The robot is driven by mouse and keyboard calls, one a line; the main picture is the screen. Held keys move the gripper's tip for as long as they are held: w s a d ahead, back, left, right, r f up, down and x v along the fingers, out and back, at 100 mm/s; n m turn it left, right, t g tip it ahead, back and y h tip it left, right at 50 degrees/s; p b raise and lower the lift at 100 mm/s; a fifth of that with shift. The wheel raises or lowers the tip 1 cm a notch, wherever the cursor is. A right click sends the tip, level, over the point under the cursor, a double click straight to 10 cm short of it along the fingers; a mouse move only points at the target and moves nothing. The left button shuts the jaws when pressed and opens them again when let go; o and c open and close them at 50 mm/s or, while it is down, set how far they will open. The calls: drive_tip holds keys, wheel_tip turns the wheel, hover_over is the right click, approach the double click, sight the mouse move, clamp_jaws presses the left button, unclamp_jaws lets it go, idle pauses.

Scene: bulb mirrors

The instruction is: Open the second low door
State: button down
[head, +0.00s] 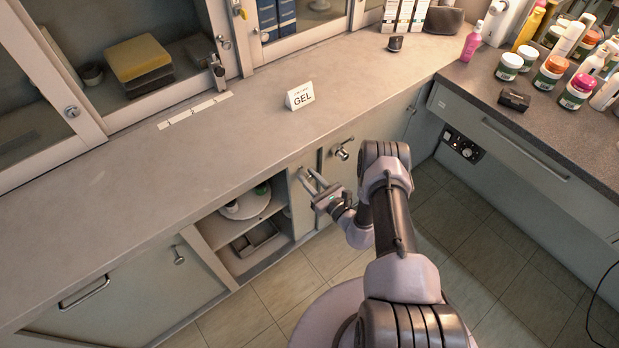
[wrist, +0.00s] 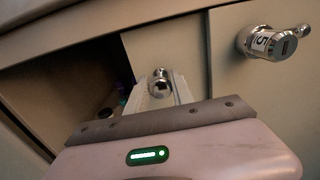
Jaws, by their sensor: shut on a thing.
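A narrow low door panel (head: 300,205) sits under the long counter, just right of an open compartment (head: 240,225). In the wrist view the panel (wrist: 187,50) carries a small round metal knob (wrist: 159,84). My gripper (head: 308,182) reaches it from the front. Its pale fingers (wrist: 158,95) stand on both sides of the knob and are shut on it. To the right is a door with a cylindrical metal lock (head: 343,151), which reads 5 in the wrist view (wrist: 270,44). I cannot tell by any label which door is the second.
The open compartment holds a round tray (head: 244,206) and a grey box (head: 256,238). A wide low door (head: 130,300) with a knob and bar handle is at left. The counter (head: 220,140) overhangs the doors.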

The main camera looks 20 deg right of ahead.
drive_tip(key=c, duration=1.1)
unclamp_jaws()
drive_tip(key=p+v, duration=0.5)
drive_tip(key=v, duration=1.2)
drive_tip(key=shift+s, duration=0.2)
